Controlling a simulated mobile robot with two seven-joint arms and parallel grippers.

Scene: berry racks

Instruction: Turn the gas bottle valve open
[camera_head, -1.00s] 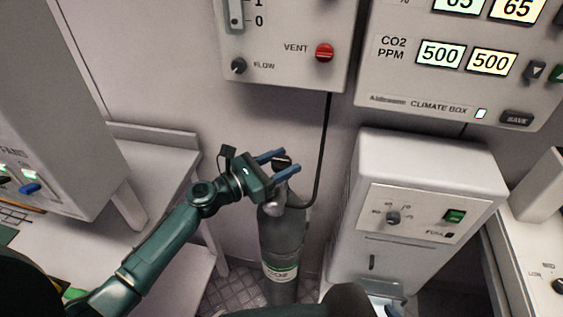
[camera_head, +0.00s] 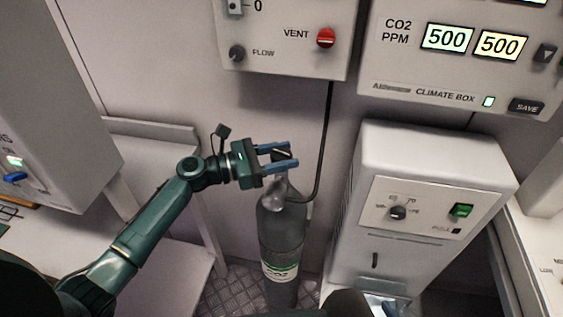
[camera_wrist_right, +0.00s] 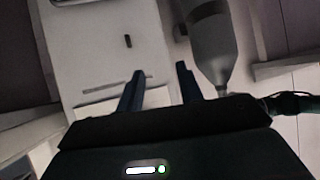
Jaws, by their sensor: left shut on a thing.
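The grey gas bottle (camera_head: 281,240) with a CO2 label stands upright on the floor in the middle of the head view. Its dark valve knob (camera_head: 281,154) is at the top, above a silver neck. My left gripper (camera_head: 280,156) reaches in from the left, its two blue fingers on either side of the knob and shut on it. The bottle also shows in the right wrist view (camera_wrist_right: 211,45), turned over in that picture. My right gripper (camera_wrist_right: 158,85) shows there with its fingers apart and nothing between them, beside the bottle.
A white cabinet (camera_head: 440,160) with a dial and green switch stands right of the bottle. A dark hose (camera_head: 325,150) runs from the bottle up to the wall box (camera_head: 285,65) with the red VENT knob. A bench (camera_head: 160,132) is at left.

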